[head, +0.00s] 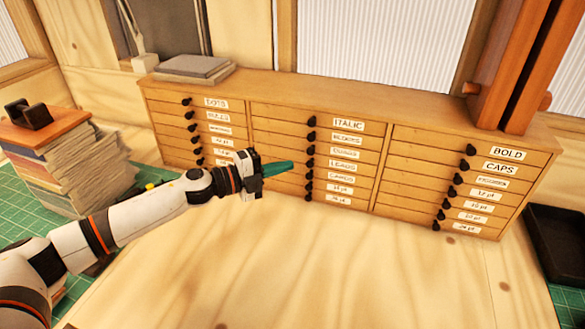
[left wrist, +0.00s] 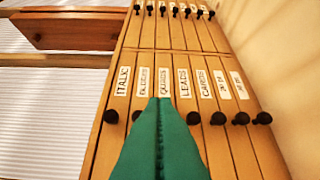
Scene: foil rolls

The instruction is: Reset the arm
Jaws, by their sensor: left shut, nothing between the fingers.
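My left gripper (head: 278,168) reaches in from the left in the head view. Its green fingers are shut together with nothing between them. It is held in front of the middle column of a wooden drawer cabinet (head: 350,97), above the pale wooden tabletop. In the left wrist view the closed green fingers (left wrist: 160,112) point at the labelled middle drawers, around the "QUADS" label (left wrist: 165,82). Whether they touch a drawer front cannot be told. All drawers look closed. My right gripper is not in view.
A stack of papers or books (head: 75,170) with a dark tape dispenser on top stands at the left on a green mat (head: 20,205). Grey slabs (head: 195,67) lie on the cabinet's top left. A black tray (head: 560,240) is at the right. The tabletop (head: 300,270) is clear.

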